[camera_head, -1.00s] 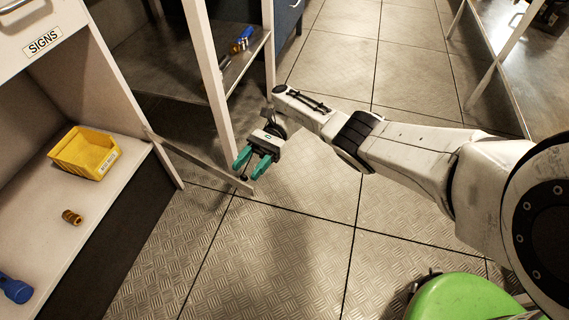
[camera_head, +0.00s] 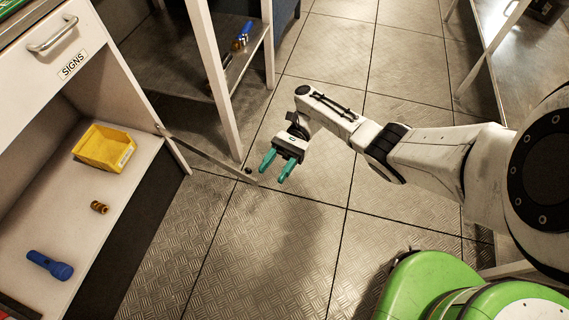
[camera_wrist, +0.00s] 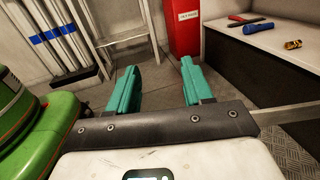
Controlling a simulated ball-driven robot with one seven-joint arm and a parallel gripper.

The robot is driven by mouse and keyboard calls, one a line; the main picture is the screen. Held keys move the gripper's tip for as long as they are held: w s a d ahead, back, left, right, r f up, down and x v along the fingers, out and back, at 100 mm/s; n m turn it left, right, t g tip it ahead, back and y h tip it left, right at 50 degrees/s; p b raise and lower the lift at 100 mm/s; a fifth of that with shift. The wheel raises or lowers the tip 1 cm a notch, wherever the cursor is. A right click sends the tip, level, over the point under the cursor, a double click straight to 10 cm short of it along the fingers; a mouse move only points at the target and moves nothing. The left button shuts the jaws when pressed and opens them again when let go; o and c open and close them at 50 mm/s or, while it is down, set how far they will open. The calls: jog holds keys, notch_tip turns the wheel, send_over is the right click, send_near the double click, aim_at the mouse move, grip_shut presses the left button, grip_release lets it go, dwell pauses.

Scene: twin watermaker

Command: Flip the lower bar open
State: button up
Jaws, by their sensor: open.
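The lower bar (camera_head: 208,155) is a flat metal strip. It sticks out from the edge of the SIGNS cabinet over the floor, with a small dark knob near its free end. It also shows at the right in the wrist view (camera_wrist: 285,115), beside my gripper. My gripper (camera_head: 274,172) has teal fingers, spread apart and empty. In the head view it is just right of the bar's free end; I cannot tell whether it touches. In the wrist view, nothing is between the fingers (camera_wrist: 158,65).
The cabinet shelf (camera_head: 60,215) holds a yellow bin (camera_head: 104,148), a blue flashlight (camera_head: 49,265) and a brass fitting (camera_head: 99,207). A white rack post (camera_head: 213,85) stands behind the bar. A red box (camera_wrist: 184,28) is ahead in the wrist view. Floor right of the gripper is clear.

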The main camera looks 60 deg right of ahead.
jog(key=shift+s+a+r+p, duration=0.2)
jog(key=shift+s+r+p, duration=0.2)
jog(key=shift+s+p, duration=0.35)
jog(key=shift+s+a+r+p, duration=0.15)
jog(key=shift+s+r+p, duration=0.2)
jog(key=shift+s+p, duration=0.35)
jog(key=shift+s, duration=0.15)
jog(key=shift+c, duration=0.2)
